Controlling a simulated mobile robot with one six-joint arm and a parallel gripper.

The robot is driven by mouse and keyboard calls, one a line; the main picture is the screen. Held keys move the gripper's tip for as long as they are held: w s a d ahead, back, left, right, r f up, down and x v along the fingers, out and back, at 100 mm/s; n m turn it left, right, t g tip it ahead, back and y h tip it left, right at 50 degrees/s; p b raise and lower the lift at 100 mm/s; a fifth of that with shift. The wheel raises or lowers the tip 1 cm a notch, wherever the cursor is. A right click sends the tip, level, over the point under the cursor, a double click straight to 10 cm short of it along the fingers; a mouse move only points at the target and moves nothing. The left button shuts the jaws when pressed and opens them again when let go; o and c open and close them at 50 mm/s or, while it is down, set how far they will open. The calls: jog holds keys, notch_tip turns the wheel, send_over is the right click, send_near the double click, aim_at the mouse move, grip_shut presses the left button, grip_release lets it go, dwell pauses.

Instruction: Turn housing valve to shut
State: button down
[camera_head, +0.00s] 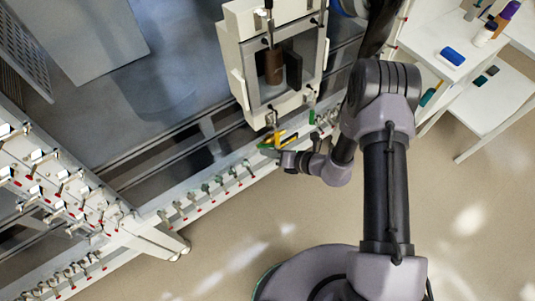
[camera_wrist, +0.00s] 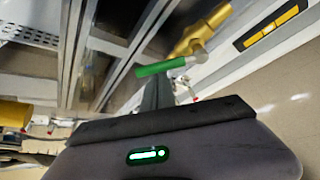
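In the wrist view a valve shows with a green lever handle (camera_wrist: 162,68) and a yellow body (camera_wrist: 203,32). The green lever lies across the picture, slightly tilted. The dark finger part of my gripper (camera_wrist: 157,82) reaches up to the lever and its tip ends at or just behind it. I see one dark wedge, so the gap between the fingers and any contact are unclear. In the head view my gripper (camera_head: 281,151) is just below the white housing (camera_head: 234,60), beside a small green lever (camera_head: 266,146). A yellow part (camera_head: 288,137) shows close by.
A brown cylinder (camera_head: 273,67) stands behind the housing's front window. A rail with several small valves (camera_head: 206,188) runs along the bench edge. A yellow-and-black label (camera_wrist: 270,25) is on the white surface beside the valve. White tables (camera_head: 495,98) stand at right; the floor below is clear.

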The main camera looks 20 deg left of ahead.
jog(key=m+y, duration=0.1)
jog(key=w+r+m+y, duration=0.1)
jog(key=shift+w+d+r+m+g+b, duration=0.15)
jog(key=shift+d+m+g+b, duration=0.15)
jog(key=shift+d+g+b, duration=0.1)
jog(key=w+m+y+b, duration=0.1)
jog(key=w+d+r+m+y, duration=0.1)
jog(key=m, duration=0.1)
jog(key=shift+w+d+r+m+b, duration=0.1)
jog(key=shift+d+r+m+b, duration=0.05)
jog(key=shift+d+m+b, duration=0.2)
jog(key=shift+w, duration=0.1)
dwell(0.5)
